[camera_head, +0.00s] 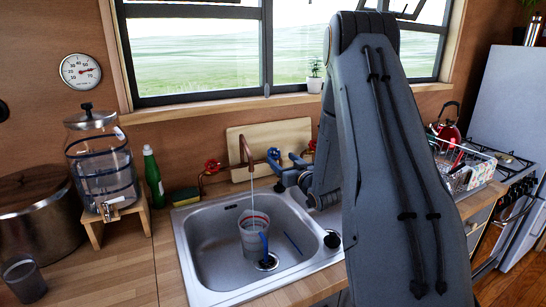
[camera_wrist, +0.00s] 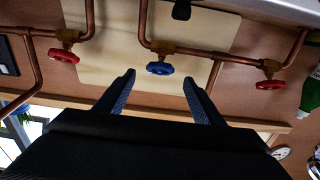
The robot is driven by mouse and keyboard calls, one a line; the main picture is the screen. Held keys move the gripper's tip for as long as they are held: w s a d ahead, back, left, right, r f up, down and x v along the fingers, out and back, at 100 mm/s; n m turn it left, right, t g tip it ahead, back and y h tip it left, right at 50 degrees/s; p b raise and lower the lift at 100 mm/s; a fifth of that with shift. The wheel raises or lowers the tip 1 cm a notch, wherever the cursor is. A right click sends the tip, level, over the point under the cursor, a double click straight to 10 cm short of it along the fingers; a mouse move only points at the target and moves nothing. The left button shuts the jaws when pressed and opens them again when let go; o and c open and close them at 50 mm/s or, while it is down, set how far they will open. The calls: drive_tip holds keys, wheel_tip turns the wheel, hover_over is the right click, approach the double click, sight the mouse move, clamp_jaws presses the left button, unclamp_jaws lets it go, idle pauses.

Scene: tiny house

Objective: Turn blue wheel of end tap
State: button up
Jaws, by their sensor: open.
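In the wrist view the blue wheel (camera_wrist: 160,68) sits on a brass valve of a copper pipe in front of a tan board. My gripper (camera_wrist: 158,78) is open, with one finger to each side of the wheel in the picture. The wheel shows in the gap just beyond the fingertips; I see no contact. In the head view my gripper (camera_head: 285,166) is at the tap behind the sink, and the wheel is hard to tell from the blue fingers. Water runs from the copper spout (camera_head: 244,150) into a clear cup (camera_head: 254,232) in the sink (camera_head: 205,240).
Red wheels (camera_wrist: 63,56) (camera_wrist: 270,85) flank the blue one on the same pipework. A green bottle (camera_head: 153,176) and a glass dispenser (camera_head: 102,165) stand left of the sink. A dish rack (camera_head: 462,178) stands right. The window sill (camera_head: 220,108) is above.

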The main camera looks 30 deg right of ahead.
sight(274, 153)
drive_tip(key=w+p, duration=0.2)
drive_tip(key=w, duration=0.5)
drive_tip(key=shift+w, duration=0.15)
drive_tip(key=c, duration=1)
drive_tip(key=shift+m+g+h+b, duration=0.3)
drive_tip(key=shift+m+h+b, duration=0.7)
drive_tip(key=shift+m+h, duration=0.8)
drive_tip(key=shift+c, duration=0.2)
drive_tip(key=m+g+h+b, duration=0.1)
drive_tip(key=m+h, duration=0.1)
drive_tip(key=m, duration=0.1)
drive_tip(key=shift+m, duration=0.3)
drive_tip(key=shift+h, duration=0.3)
drive_tip(key=shift+d, duration=0.1)
